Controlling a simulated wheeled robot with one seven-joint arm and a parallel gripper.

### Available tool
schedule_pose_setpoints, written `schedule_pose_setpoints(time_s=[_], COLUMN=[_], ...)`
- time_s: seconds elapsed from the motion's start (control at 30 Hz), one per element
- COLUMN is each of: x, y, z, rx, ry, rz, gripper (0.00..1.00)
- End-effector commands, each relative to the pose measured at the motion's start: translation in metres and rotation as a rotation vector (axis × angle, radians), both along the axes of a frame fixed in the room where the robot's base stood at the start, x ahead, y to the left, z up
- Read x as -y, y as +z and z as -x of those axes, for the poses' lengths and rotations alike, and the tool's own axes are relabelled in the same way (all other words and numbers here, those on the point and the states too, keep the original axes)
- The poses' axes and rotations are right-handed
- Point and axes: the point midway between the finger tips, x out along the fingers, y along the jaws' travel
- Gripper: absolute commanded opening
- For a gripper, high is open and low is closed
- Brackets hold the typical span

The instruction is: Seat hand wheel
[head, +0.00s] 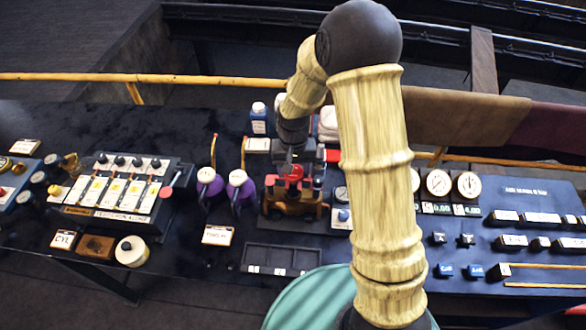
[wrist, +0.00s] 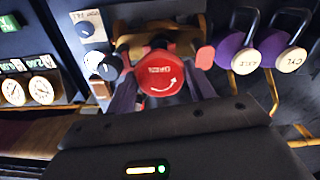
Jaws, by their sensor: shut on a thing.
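The red hand wheel (wrist: 160,72) shows in the wrist view as a round red disc with white lettering and a curved arrow. My gripper (wrist: 160,88) has its dark fingers on both sides of the wheel and is shut on it. In the head view the wheel (head: 293,173) is a small red shape under my gripper (head: 293,160), above a brass-coloured valve body (head: 291,203). Whether the wheel touches the stem below cannot be told, as the wheel hides it.
A bench block with white labelled strips (head: 120,190) is further left. Dial gauges (head: 438,183) stand to the right. An empty dark tray (head: 281,259) lies in front.

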Motion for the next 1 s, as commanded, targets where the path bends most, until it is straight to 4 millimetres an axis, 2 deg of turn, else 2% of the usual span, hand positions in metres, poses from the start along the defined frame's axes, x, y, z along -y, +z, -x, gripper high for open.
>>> schedule_pose_setpoints(time_s=[0.73, 1.0], x=[0.0001, 0.0000], y=[-0.0008, -0.0071], z=[0.0004, 0.0006], rx=[0.001, 0.000], ry=[0.000, 0.000], rz=[0.000, 0.000], gripper=[0.22, 0.22])
